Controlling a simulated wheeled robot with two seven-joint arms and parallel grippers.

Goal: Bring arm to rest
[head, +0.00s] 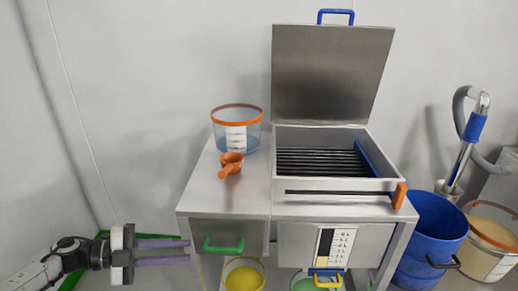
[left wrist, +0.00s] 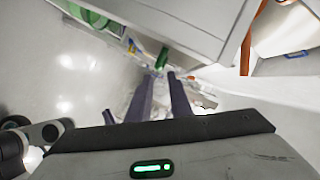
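My left gripper (head: 162,252) reaches in from the lower left in the head view, in front of the left wall and left of the steel bench (head: 190,196). Its two purple-grey fingers are apart with nothing between them. In the left wrist view the fingers (left wrist: 160,97) also stand apart and empty, with the bench side above them. The gripper is left of the green drawer handle (head: 223,245) and does not appear to touch it. My right gripper is not in view.
On the bench stand an orange-rimmed clear tub (head: 237,130), an orange scoop (head: 230,164) and a steel box with its lid (head: 330,72) raised. A yellow-filled bucket (head: 243,277) sits below.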

